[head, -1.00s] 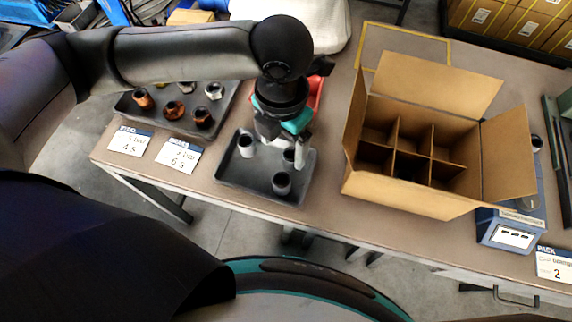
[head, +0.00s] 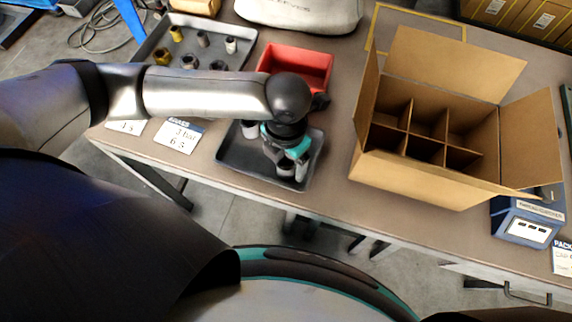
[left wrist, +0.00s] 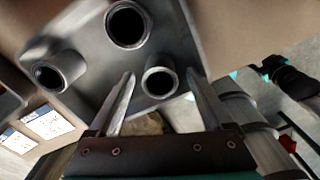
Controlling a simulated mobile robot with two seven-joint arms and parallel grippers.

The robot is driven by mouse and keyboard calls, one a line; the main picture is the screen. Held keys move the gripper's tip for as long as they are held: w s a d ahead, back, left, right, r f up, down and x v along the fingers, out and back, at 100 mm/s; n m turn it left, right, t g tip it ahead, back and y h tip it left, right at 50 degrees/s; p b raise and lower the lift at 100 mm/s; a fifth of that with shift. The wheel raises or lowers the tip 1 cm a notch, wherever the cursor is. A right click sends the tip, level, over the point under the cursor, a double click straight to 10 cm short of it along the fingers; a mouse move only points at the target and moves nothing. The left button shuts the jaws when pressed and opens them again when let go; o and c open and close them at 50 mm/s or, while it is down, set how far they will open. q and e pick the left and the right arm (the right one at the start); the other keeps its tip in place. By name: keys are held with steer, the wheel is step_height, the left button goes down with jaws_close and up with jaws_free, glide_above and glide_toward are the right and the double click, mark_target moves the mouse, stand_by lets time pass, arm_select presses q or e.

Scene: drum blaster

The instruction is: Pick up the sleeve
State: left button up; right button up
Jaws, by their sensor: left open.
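Several dark grey, hollow sleeves stand upright in the black tray (head: 232,157). One sleeve (left wrist: 160,78) shows in the left wrist view between the two finger tips, with its open end facing the camera. Two other sleeves, one at the left (left wrist: 60,70) and one at the top (left wrist: 128,25), stand outside the fingers. In the head view, my left gripper (head: 287,163) points down over the front right of the tray, at the near sleeve (head: 286,169). It is open; I cannot tell whether a finger touches the sleeve. Another sleeve (head: 250,129) is partly hidden by my arm.
A divided cardboard box (head: 430,175) with open flaps stands to the right of the tray. A red bin (head: 297,66) is behind my arm. A tray with several fittings (head: 208,58) is at the back left. A blue device (head: 522,222) sits at the right.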

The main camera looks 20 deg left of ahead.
arm_select(q)
steer(key=shift+f, duration=0.4)
jaws_close()
stand_by(0.4)
steer(key=shift+r, duration=0.1)
